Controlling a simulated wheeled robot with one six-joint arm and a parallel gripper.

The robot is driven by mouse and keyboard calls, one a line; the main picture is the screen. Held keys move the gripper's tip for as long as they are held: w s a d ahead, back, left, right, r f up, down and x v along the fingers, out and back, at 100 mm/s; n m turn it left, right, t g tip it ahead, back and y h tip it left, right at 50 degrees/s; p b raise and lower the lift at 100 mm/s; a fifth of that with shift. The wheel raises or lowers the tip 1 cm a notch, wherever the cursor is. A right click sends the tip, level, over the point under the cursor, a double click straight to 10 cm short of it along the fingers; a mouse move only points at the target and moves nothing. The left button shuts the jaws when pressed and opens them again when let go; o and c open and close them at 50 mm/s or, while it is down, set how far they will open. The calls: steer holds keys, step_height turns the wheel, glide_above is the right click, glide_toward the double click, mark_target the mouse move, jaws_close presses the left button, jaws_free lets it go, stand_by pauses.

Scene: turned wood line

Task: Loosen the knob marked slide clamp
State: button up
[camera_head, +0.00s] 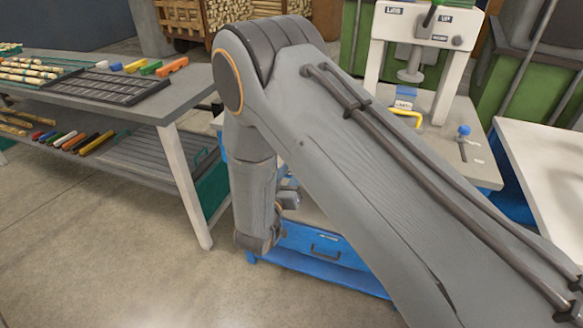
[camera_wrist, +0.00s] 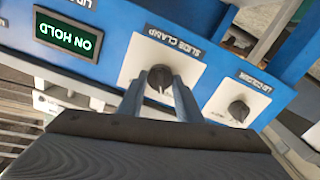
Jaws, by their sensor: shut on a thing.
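The black slide clamp knob (camera_wrist: 160,78) sits on a white plate (camera_wrist: 136,56) of a blue panel, under a label reading "SLIDE CLAMP" that appears upside down in the wrist view. My gripper (camera_wrist: 161,88) is at this knob, its two grey fingers on either side of it and shut on it. The knob's lower part is partly hidden by the fingers. In the head view my arm hides most of the panel and the knob.
A second black knob (camera_wrist: 238,111), labelled "LID COLOUR", is right of my fingers. A green-lit display (camera_wrist: 68,39) reads "ON HOLD" at left. In the head view, a grey workbench (camera_head: 190,92) with coloured pieces stands left, with open floor (camera_head: 120,235) before it.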

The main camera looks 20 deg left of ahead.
steer(key=shift+n+p, duration=0.45)
steer(key=shift+n, duration=1.15)
steer(key=o, duration=1)
steer(key=shift+o, duration=0.2)
steer(key=s+b, duration=0.1)
steer(key=s, duration=0.7)
steer(key=shift+a, duration=0.25)
